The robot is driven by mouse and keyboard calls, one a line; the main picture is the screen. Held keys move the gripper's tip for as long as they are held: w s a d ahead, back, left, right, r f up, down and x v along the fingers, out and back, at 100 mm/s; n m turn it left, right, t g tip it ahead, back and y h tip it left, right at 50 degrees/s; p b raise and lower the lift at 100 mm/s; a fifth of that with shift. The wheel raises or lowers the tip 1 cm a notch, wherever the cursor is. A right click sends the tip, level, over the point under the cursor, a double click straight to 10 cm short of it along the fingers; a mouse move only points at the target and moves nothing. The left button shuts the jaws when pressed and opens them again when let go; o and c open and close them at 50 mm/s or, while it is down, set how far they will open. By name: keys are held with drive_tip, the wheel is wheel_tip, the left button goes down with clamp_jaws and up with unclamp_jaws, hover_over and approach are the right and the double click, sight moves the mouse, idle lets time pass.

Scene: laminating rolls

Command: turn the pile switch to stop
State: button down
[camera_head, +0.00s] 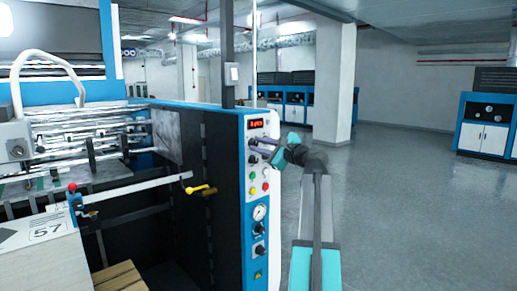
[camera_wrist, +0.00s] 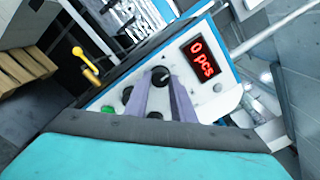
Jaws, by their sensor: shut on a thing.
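A blue-edged white control panel (camera_head: 256,180) stands on the machine's near corner. It carries a red display (camera_head: 256,124), which reads "0 pcs" in the wrist view (camera_wrist: 202,61). My gripper (camera_head: 256,145) reaches the panel from the right, just below the display. In the wrist view its two grey-purple fingers (camera_wrist: 160,82) close on a black rotary knob (camera_wrist: 160,75) on the panel. Another black knob (camera_wrist: 127,95) sits to its left, and a dark knob (camera_wrist: 155,115) shows between the fingers. The labels are too small to read, so I cannot tell which knob is the pile switch.
Lower on the panel are coloured buttons (camera_head: 253,190), a round gauge (camera_head: 259,212) and more black knobs (camera_head: 259,250). A yellow handle (camera_head: 200,190) juts out left of the panel. A wooden pallet (camera_head: 120,278) lies at lower left. The grey floor (camera_head: 400,220) to the right is clear.

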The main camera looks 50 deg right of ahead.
drive_tip(key=shift+r, duration=0.15)
drive_tip(key=c, duration=1.5)
unclamp_jaws()
drive_tip(key=shift+w, duration=0.15)
drive_tip(key=s+b, duration=0.1)
drive_tip(key=s, duration=0.3)
drive_tip(key=s+b, duration=0.1)
drive_tip(key=s, duration=0.4)
drive_tip(key=s+a, duration=0.1)
drive_tip(key=s, duration=0.4)
drive_tip(key=shift+b, duration=0.4)
